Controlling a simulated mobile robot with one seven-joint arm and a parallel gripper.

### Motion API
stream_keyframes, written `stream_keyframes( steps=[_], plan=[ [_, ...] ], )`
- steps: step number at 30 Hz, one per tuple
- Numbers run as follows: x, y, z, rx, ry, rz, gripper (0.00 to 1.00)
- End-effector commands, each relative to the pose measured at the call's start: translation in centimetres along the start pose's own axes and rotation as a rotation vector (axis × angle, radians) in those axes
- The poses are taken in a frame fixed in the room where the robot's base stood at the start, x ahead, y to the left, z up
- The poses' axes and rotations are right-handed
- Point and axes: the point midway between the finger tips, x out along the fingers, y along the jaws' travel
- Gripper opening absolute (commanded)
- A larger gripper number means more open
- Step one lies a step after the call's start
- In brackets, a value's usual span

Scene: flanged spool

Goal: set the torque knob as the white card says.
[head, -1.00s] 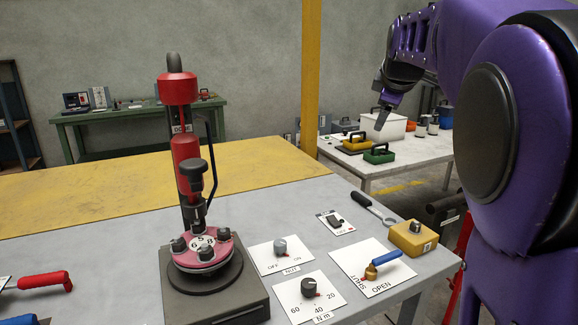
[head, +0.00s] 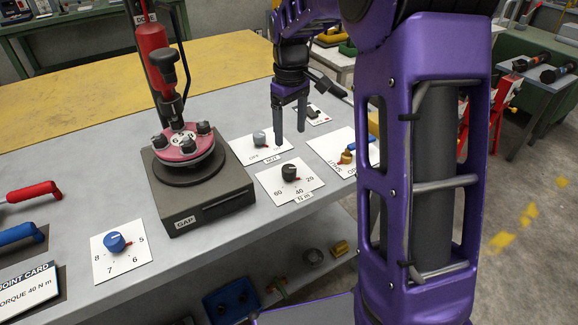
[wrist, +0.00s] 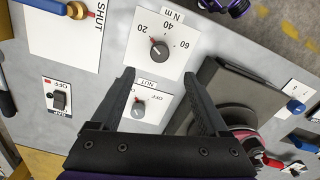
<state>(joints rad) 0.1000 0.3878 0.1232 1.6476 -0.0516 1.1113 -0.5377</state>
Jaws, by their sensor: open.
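The torque knob (head: 289,172) is black with a red mark, on a white N m plate (head: 273,185) marked 20, 40 and 60. In the wrist view the torque knob (wrist: 160,49) has its red mark on the side toward 20. The white card (head: 28,290) at the lower left of the head view is partly cut off and reads "TORQUE 40 N m". My gripper (head: 290,127) is open and empty above the bench near the NUT switch and the torque plate. In the wrist view the torque knob lies just beyond the fingertips of my gripper (wrist: 159,75).
The grey NUT switch (head: 260,138) sits behind the torque plate. The SHUT/OPEN valve (head: 346,157) is to the right, partly hidden by my arm. The red spool (head: 183,150) on its grey block (head: 205,203) stands left. A blue knob (head: 115,242) is farther front-left.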

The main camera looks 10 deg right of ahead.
Motion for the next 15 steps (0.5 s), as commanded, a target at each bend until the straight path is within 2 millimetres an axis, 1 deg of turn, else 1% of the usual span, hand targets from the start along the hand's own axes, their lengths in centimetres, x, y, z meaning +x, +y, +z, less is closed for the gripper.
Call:
stream_keyframes(
  steps=[1,9,12,15],
  plan=[
    [1.4,-0.1,0.1,0.0,-0.003,-0.002,0.78],
    [7.2,0.0,0.0,-0.001,-0.002,-0.001,0.78],
    [9.0,0.0,0.0,-0.001,-0.002,-0.001,0.78],
    [10.3,0.0,0.0,-0.001,-0.001,0.0,0.78]
  ],
)
